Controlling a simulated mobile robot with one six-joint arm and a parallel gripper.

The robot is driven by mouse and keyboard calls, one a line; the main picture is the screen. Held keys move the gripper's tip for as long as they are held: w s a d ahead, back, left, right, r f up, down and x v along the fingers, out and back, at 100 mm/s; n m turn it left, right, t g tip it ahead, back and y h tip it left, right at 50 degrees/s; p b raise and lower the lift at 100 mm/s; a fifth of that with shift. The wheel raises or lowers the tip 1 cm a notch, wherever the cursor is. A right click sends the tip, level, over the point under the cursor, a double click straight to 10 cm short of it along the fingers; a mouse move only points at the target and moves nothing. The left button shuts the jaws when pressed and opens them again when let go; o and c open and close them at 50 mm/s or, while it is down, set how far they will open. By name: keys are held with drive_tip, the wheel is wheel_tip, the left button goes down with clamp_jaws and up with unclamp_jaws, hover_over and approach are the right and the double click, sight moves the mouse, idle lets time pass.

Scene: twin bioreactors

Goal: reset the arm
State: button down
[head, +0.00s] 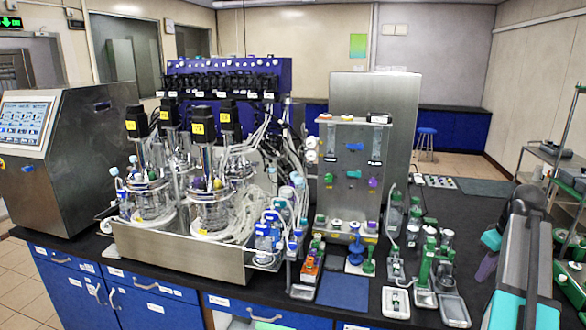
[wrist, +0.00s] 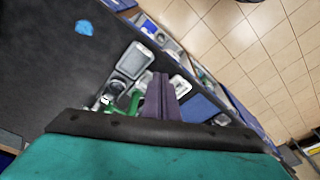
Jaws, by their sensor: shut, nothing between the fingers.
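My arm is at the right of the head view, grey and teal. My gripper (head: 486,266) points down beside it, over the right part of the black bench (head: 462,212). In the wrist view my gripper's dark purple fingers (wrist: 161,90) are together with nothing between them. They are apart from the trays and the green stand seen beyond them. My arm covers part of the bench's right end in the head view.
Twin glass bioreactors (head: 212,208) stand in a steel tray at the left. A green stand (head: 426,262) and small white trays (head: 396,302) sit near the bench's front edge. A blue mat (head: 343,291) lies nearby. A wire shelf (head: 566,178) stands right of my arm.

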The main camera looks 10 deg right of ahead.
drive_tip(key=a+f+n+g+y+b, duration=0.1)
drive_tip(key=a+f+g+b, duration=0.1)
drive_tip(key=a+f, duration=0.85)
drive_tip(key=a+f+n+g+b, duration=0.1)
drive_tip(key=a+f+g, duration=0.1)
drive_tip(key=a+f, duration=0.9)
drive_tip(key=a+f+n+g+y+b, duration=0.15)
drive_tip(key=a+f, duration=0.55)
drive_tip(key=f, duration=0.8)
drive_tip(key=s+a+f+g+h+b, duration=0.1)
drive_tip(key=s+a+f, duration=0.55)
drive_tip(key=f, duration=0.25)
drive_tip(key=s+a+f+g+b, duration=0.1)
drive_tip(key=s+a+f+g, duration=0.1)
drive_tip(key=s+a+f, duration=0.6)
drive_tip(key=s+a+f+m+h+b, duration=0.1)
drive_tip(key=s+f+m, duration=0.4)
drive_tip(key=s+f, duration=0.5)
drive_tip(key=s+h, duration=0.1)
drive_tip(key=s, duration=0.1)
drive_tip(key=shift+s+f+b, duration=0.3)
drive_tip(key=shift+f+b, duration=0.05)
drive_tip(key=shift+m+t, duration=0.25)
